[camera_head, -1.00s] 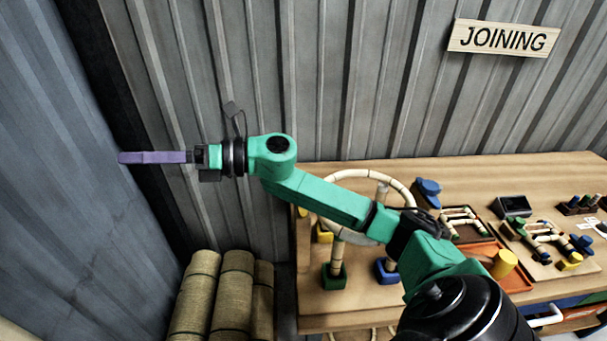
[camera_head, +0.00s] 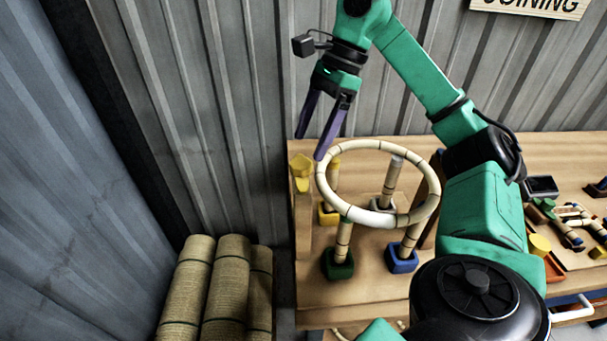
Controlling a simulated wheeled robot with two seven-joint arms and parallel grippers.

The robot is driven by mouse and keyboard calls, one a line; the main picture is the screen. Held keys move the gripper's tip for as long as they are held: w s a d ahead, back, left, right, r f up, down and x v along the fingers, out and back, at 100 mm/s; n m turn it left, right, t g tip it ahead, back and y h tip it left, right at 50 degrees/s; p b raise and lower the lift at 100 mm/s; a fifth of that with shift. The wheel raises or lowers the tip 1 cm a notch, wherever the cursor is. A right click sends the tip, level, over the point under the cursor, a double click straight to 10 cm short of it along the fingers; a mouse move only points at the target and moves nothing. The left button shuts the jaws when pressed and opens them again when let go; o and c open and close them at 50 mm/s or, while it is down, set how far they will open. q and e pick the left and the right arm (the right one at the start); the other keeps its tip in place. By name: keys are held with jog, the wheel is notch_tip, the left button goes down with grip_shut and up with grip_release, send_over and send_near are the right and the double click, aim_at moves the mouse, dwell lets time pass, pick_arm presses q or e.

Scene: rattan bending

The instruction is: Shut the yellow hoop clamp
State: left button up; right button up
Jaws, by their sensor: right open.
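A yellow piece that looks like the yellow hoop clamp (camera_head: 301,170) sits on top of a wooden post at the left end of the bench, beside the left rim of the rattan hoop (camera_head: 362,217). Whether it is open or shut is too small to tell. The hoop lies roughly level around the tops of upright rattan posts. My right gripper (camera_head: 309,147) is open and empty, its purple fingers pointing down just above the yellow clamp and the hoop's left rim. My left gripper is not in view.
The posts stand in green (camera_head: 337,264), blue (camera_head: 401,258), yellow (camera_head: 328,213) and pale (camera_head: 383,204) sockets on the wooden bench (camera_head: 318,308). A yellow cylinder (camera_head: 540,244) and other parts lie at right. Rattan bundles (camera_head: 228,285) stand left of the bench.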

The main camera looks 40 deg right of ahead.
aim_at(301, 163)
jog(key=x, duration=0.3)
jog(key=shift+d+b, duration=0.25)
jog(key=shift+b, duration=0.15)
jog(key=shift+a+f+p, duration=0.2)
jog(key=shift+f+p, duration=0.1)
jog(key=shift+f, duration=0.05)
jog(key=shift+a+f, duration=0.3)
jog(key=shift+a, duration=0.05)
grip_shut()
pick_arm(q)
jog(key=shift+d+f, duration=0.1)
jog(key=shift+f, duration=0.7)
